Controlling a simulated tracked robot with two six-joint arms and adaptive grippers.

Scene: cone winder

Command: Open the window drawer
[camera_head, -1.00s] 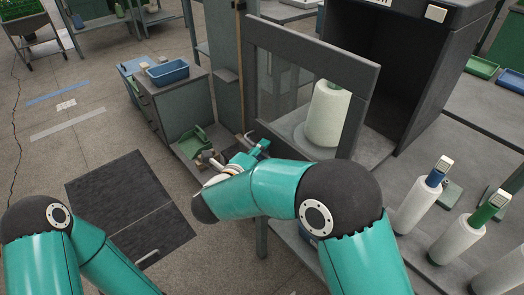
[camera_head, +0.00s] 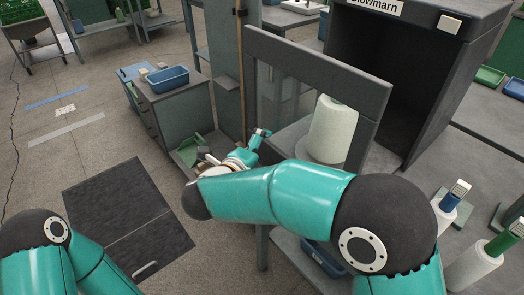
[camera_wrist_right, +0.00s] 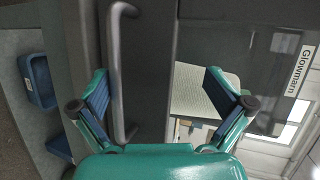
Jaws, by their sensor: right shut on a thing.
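The window drawer (camera_head: 376,105) is a dark grey framed clear panel at the front of the winder housing. A white cone (camera_head: 331,130) shows through and behind it. My right gripper (camera_head: 256,141) is at the panel's left edge. In the right wrist view, a grey bar handle (camera_wrist_right: 116,75) stands on the dark frame between the two fingers of that gripper (camera_wrist_right: 162,95), closer to the left finger. The gripper is shut on the handle, though the fingers look well apart; the contact itself is unclear. My left arm is at lower left, and its gripper is out of view.
A grey cabinet with a blue tray (camera_head: 167,76) on top stands left of the machine. The floor at left is open.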

